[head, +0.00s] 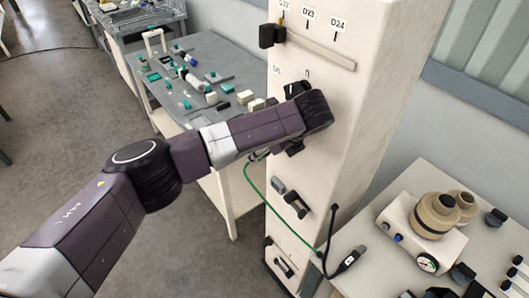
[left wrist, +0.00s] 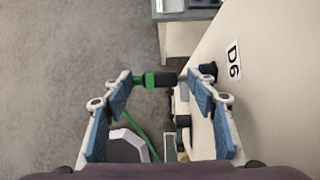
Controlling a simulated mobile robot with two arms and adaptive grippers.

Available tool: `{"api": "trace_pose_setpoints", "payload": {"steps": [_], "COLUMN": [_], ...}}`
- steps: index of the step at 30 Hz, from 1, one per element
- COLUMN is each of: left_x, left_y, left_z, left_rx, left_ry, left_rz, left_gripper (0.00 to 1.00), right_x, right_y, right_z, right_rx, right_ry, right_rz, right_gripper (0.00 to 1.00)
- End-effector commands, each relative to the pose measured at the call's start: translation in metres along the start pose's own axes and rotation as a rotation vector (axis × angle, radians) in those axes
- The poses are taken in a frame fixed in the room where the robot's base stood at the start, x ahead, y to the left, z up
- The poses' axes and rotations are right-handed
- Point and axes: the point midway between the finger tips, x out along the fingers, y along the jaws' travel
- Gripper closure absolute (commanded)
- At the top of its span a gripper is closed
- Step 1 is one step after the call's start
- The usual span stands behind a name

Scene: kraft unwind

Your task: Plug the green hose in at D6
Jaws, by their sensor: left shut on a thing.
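The green hose (head: 279,217) hangs from my left gripper down along the white column's front. In the left wrist view, my left gripper (left wrist: 156,78) is shut on the hose's plug (left wrist: 160,80), a green and black cylinder lying crosswise between the blue-padded fingers. The D6 label (left wrist: 233,61) is on the white column to the right. A dark round fitting (left wrist: 208,69) sits beside the label, right of the plug. The plug looks apart from it. In the head view my left wrist hides most of this place. My right gripper is not in view.
The white column (head: 345,130) carries labels, a rail and dark fittings (head: 296,204). A dark cable with a connector (head: 349,261) lies at its lower right. A cluttered grey table (head: 215,55) stands behind; a pale table (head: 385,185) with a gauge device stands right.

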Motion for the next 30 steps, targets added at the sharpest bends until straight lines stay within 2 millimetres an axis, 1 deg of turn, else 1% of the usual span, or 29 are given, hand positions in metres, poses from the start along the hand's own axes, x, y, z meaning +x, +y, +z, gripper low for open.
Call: {"api": "trace_pose_setpoints", "payload": {"steps": [1,3,13,30], "left_x": [-0.0066,-0.0073,-0.0103,-0.0111], "left_y": [-0.0077,-0.0078,-0.0077,-0.0057], "left_z": [0.0088,0.0101,0.0160,0.0186], "left_rx": [-0.011,-0.012,-0.013,-0.014], "left_ry": [-0.015,-0.015,-0.014,-0.014], "left_rz": [-0.027,-0.027,-0.028,-0.027], "left_gripper": [0.68,0.68,0.68,0.68], "right_x": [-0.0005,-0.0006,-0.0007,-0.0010], "right_y": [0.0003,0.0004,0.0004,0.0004], "right_z": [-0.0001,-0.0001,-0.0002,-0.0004], "right_rx": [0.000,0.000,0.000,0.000], "right_ry": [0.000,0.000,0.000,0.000], "right_rz": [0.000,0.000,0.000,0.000], "right_gripper": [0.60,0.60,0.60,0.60]}}
